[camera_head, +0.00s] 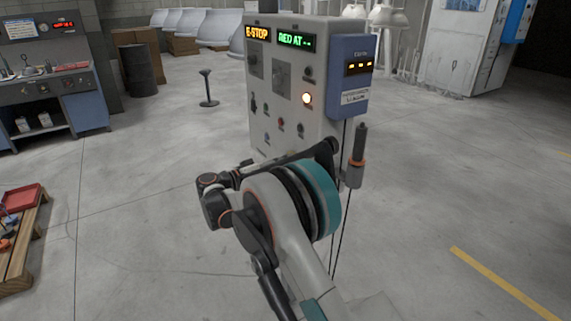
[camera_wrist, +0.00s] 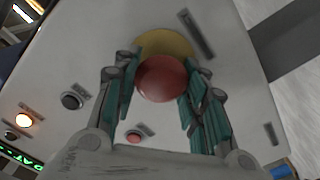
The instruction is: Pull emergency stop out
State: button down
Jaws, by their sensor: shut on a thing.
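The emergency stop (camera_wrist: 162,80) is a round red mushroom button in front of a yellow disc (camera_wrist: 168,44) on the pale grey panel face. My gripper (camera_wrist: 160,77) has its teal-padded fingers closed around the red head, one on each side. In the head view, the control cabinet (camera_head: 315,90) stands upright, with an orange display (camera_head: 257,32) reading E-STOP and a green display (camera_head: 296,40). My arm reaches to the lower part of the cabinet there and hides the button and my fingertips.
A lit lamp (camera_wrist: 23,120), a black button (camera_wrist: 72,100) and a small red button (camera_wrist: 134,136) sit near the gripper on the panel. A blue box (camera_head: 350,75) hangs on the cabinet's right side. A black post (camera_head: 208,88) stands behind, left. Much of the surrounding floor is clear.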

jog(key=c, duration=0.9)
grip_release()
jog(key=shift+a, duration=0.15)
jog(key=shift+c, duration=0.2)
jog(key=shift+s, duration=0.1)
jog(key=v, duration=1.2)
